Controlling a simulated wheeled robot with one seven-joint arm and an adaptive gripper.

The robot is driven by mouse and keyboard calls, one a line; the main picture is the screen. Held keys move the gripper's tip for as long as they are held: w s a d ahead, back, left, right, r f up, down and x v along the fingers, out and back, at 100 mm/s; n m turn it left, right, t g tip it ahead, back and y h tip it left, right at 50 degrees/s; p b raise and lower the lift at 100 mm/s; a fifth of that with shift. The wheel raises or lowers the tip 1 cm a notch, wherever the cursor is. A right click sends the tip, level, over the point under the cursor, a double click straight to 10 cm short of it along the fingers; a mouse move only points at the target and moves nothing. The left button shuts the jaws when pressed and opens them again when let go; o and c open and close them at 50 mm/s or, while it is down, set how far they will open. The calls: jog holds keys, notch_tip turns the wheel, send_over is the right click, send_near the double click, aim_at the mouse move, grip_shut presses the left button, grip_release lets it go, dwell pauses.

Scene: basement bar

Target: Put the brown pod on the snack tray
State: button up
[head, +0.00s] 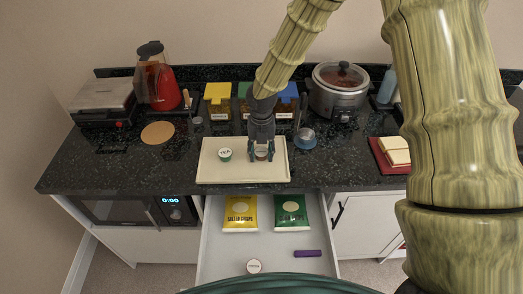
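The brown pod (261,155) is at the right part of the cream snack tray (243,173), between the two fingers of my gripper (262,151). The fingers stand on its left and right sides. I cannot tell whether they press on it or stand slightly apart, or whether the pod touches the tray surface. A pod with a green and white lid (225,154) sits on the tray to the left of my gripper.
Below the counter, an open drawer (213,240) holds a yellow packet (240,213), a green packet (291,212), a purple item (307,253) and a round white-lidded item (254,266). Bins with coloured lids (217,92) and a slow cooker (339,85) stand behind the tray.

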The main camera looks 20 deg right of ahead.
aim_at(262, 151)
jog(key=shift+o, duration=1.4)
jog(key=shift+r, duration=0.1)
notch_tip(262, 151, up, 12)
jog(key=b, duration=0.2)
jog(key=shift+r, duration=0.1)
